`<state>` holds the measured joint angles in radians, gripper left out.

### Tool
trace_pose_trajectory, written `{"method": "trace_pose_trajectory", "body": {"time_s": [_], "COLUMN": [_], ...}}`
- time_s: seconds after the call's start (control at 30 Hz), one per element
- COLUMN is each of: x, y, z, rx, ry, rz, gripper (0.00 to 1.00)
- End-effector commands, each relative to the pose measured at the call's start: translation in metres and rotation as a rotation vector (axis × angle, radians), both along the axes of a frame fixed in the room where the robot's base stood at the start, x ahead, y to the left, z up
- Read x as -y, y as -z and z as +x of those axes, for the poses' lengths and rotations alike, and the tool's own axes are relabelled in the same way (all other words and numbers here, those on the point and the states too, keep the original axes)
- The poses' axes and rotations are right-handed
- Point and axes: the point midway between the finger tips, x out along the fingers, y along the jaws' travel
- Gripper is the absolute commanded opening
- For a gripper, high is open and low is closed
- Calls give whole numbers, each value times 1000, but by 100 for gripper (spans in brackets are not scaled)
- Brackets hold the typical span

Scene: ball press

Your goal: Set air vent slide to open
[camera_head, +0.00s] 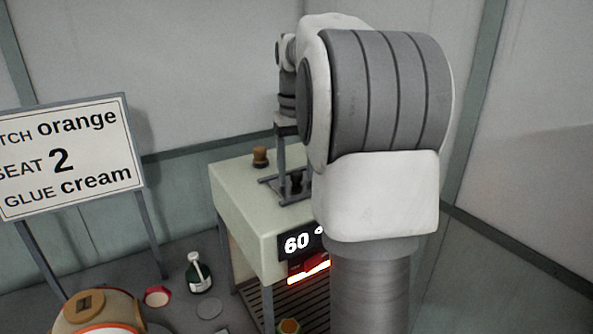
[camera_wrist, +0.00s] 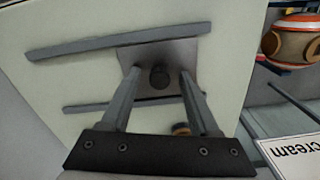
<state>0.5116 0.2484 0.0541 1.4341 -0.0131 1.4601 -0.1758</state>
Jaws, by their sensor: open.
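The air vent slide is a grey plate (camera_wrist: 182,55) with a dark round knob (camera_wrist: 159,77), lying between two grey rails (camera_wrist: 118,40) on the cream machine top. In the head view the knob (camera_head: 296,180) and part of the rails (camera_head: 268,181) show, the rest hidden by my arm. My gripper (camera_wrist: 158,72) is open above the plate, one finger on each side of the knob. It is empty; I cannot tell how far the fingertips are above the plate. No open or shut marking is readable by the slide.
The cream machine (camera_head: 240,200) has a brown knob (camera_head: 260,156) on top and a "60°" display (camera_head: 298,243) above a glowing slot. A sign (camera_head: 70,155) stands left. A ball (camera_head: 85,315), a green bottle (camera_head: 199,274) and a red-rimmed pot (camera_head: 157,296) are lower left.

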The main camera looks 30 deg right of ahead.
Motion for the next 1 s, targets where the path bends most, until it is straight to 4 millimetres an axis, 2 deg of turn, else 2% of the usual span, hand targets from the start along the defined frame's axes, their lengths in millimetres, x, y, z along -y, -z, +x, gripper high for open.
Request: {"method": "trace_pose_trajectory", "body": {"time_s": [0.23, 0.27, 0.5, 0.6, 1.0], "x": [0, 0, 0, 0, 0], "y": [1, 1, 1, 1, 0], "z": [0, 0, 0, 0, 0], "rx": [0, 1, 1, 1, 1], "ry": [0, 0, 0, 0, 0], "rz": [0, 0, 0, 0, 0], "gripper": [62, 58, 15, 0, 0]}}
